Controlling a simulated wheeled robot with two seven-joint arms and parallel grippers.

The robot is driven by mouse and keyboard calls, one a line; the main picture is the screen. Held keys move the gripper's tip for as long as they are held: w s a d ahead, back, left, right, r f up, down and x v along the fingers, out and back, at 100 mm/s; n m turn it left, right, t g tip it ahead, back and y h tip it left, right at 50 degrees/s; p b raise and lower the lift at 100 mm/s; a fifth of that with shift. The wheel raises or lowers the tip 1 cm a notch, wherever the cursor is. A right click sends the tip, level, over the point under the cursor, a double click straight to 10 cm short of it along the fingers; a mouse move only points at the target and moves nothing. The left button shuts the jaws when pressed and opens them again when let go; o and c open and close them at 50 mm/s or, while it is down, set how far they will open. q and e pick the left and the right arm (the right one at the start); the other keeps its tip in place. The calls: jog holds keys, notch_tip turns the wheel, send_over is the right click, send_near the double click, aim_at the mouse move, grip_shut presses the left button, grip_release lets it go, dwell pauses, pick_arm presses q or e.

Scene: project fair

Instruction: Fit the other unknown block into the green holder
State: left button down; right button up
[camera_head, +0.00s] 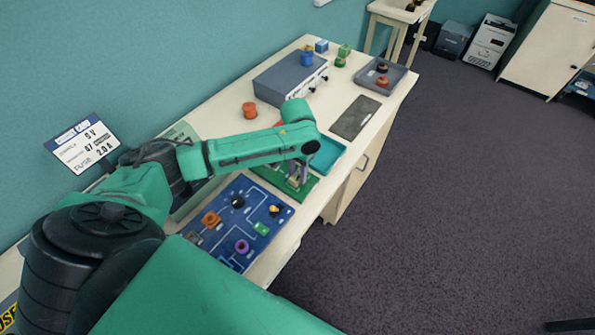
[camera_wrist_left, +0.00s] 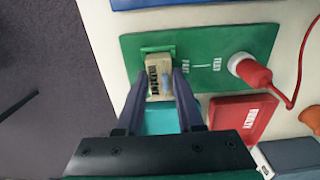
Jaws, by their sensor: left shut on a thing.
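The beige block (camera_wrist_left: 158,82) with dark lettering is between the two fingers of my left gripper (camera_wrist_left: 155,92) in the left wrist view. My left gripper (camera_head: 297,181) is shut on it, over the green test board (camera_head: 266,175) in the head view. The green holder (camera_wrist_left: 146,50) shows as a bright green edge at the block's far end, on the board (camera_wrist_left: 210,45). The block is at the holder; I cannot tell whether it is seated. The fingers hide part of both. My right gripper is not in view.
A red plug (camera_wrist_left: 250,72) with a cable stands on the board. Beside it are a red tray (camera_wrist_left: 240,115) and a teal tray (camera_head: 327,154). A blue circuit board (camera_head: 226,222) with several parts lies nearer. A grey instrument (camera_head: 290,77) stands farther back.

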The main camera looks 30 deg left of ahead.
pick_arm(q)
jog(key=shift+f, duration=0.45)
dwell(0.3)
grip_release()
notch_tip(320, 180, up, 3)
jog(key=p, duration=0.3)
jog(key=shift+r+p, duration=0.1)
jog(key=shift+p, duration=0.2)
jog(key=shift+r+p, duration=0.6)
jog(key=shift+r, duration=1.85)
